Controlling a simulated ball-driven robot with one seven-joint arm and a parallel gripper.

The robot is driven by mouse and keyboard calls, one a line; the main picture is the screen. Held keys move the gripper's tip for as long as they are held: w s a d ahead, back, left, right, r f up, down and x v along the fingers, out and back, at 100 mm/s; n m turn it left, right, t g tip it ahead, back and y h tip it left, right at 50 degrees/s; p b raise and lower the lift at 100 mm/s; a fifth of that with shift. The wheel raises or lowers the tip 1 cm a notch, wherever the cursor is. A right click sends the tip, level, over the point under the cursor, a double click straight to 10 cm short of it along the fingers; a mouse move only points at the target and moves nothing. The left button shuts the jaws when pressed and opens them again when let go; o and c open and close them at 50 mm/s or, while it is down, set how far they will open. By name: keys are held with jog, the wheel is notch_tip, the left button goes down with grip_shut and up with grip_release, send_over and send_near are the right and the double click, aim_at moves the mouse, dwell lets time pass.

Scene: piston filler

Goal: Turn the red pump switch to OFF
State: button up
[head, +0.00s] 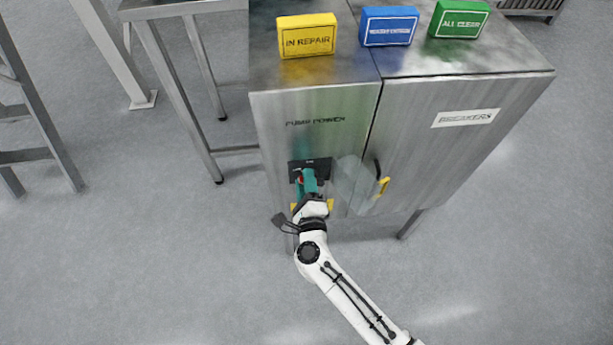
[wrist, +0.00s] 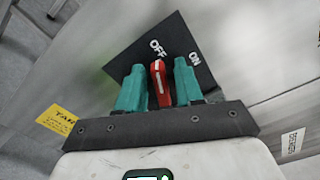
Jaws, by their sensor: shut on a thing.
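The red pump switch (wrist: 158,82) is a lever with a white line, on a black plate (wrist: 180,35) marked OFF and ON. In the wrist view its tip points toward the OFF mark, with ON to its right. My gripper (wrist: 159,82) has its teal fingers on either side of the lever and is shut on it. In the head view my gripper (head: 308,182) is at the black plate (head: 318,166) on the cabinet front below the words PUMP POWER. There only a little red of the switch (head: 301,180) shows; my gripper hides the rest.
The BREAKERS door (head: 440,150) is at right. Yellow (head: 307,36), blue (head: 389,25) and green (head: 459,19) blocks sit on top.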

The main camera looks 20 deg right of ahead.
jog(key=n+p, duration=0.1)
jog(key=n, duration=0.1)
jog(key=n+p, duration=0.1)
jog(key=n, duration=0.1)
jog(key=shift+a+f+n, duration=0.1)
jog(key=shift+f+n, duration=0.2)
jog(key=shift+f, duration=0.1)
dwell(0.4)
jog(key=o, duration=1)
jog(key=b+v, duration=0.1)
jog(key=v, duration=0.9)
jog(key=shift+s+a, duration=0.1)
jog(key=shift+s, duration=0.25)
